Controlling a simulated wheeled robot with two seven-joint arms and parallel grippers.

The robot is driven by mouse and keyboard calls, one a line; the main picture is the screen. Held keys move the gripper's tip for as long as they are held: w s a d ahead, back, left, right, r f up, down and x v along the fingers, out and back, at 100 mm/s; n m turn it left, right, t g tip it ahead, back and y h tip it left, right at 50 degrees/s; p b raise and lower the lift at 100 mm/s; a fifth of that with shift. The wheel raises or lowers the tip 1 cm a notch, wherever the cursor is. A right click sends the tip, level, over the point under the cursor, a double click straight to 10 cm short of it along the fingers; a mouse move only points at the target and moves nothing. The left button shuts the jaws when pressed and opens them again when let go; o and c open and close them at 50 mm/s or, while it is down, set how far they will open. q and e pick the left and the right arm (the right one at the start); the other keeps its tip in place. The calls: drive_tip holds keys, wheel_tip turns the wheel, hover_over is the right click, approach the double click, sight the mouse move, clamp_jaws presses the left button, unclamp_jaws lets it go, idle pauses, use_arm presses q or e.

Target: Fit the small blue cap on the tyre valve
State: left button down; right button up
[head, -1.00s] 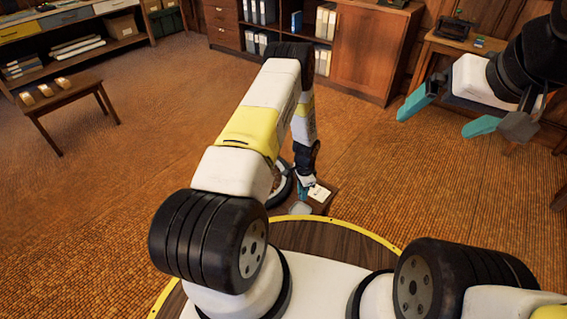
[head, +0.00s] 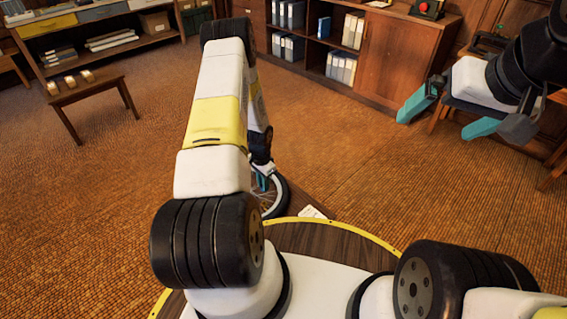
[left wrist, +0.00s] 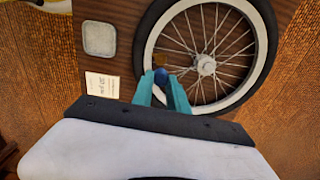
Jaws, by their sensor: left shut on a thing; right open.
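The small blue cap (left wrist: 160,76) sits between the teal fingertips of my left gripper (left wrist: 161,86), which is shut on it. In the left wrist view the cap is by the left side of the spoked wheel (left wrist: 205,65), close to its white rim and dark tyre. I cannot make out the valve, nor whether the cap touches anything there. In the head view my left gripper (head: 262,181) is partly hidden by my arm, beside the wheel (head: 282,197). My right gripper (head: 437,126) is open and empty, raised at the upper right.
The wheel lies on a dark wooden surface (left wrist: 120,12). A square metal dish (left wrist: 100,39) and a printed card (left wrist: 103,86) are left of it. A low table (head: 92,97) stands at the far left. A cabinet (head: 392,60) is at the back. Carpet between is clear.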

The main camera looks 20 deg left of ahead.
use_arm(q)
drive_tip(key=shift+f, duration=3.25)
drive_tip(key=shift+f, duration=1.2)
drive_tip(key=c, duration=1.2)
unclamp_jaws()
drive_tip(key=shift+c, duration=0.2)
